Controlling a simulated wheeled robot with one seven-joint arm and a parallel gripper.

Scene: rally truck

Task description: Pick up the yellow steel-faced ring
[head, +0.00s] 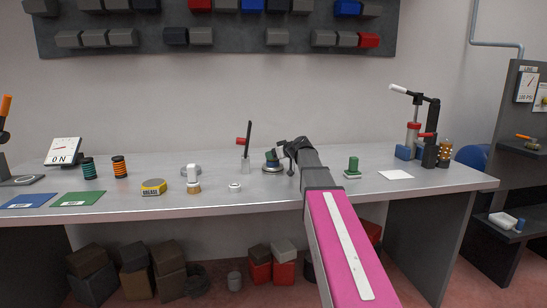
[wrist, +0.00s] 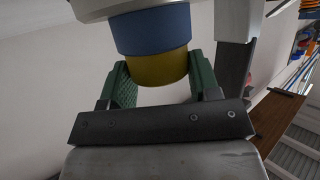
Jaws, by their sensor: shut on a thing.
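The yellow ring (wrist: 162,70) shows in the wrist view as a short yellow cylinder between the green fingers of my gripper (wrist: 157,62). It sits against a slightly wider blue band (wrist: 153,28), with a wide pale grey disc (wrist: 110,6) beyond that. I cannot tell whether the yellow ring is separate from the blue band. Its steel face is not visible. In the head view my gripper (head: 279,155) is low over the bench, at a round grey base (head: 271,168). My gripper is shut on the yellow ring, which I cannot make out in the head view.
A block with an upright dark lever (head: 248,140) stands just left of my gripper. A green-topped stamp (head: 353,167) is to its right. A lever press (head: 429,130) stands at the right.

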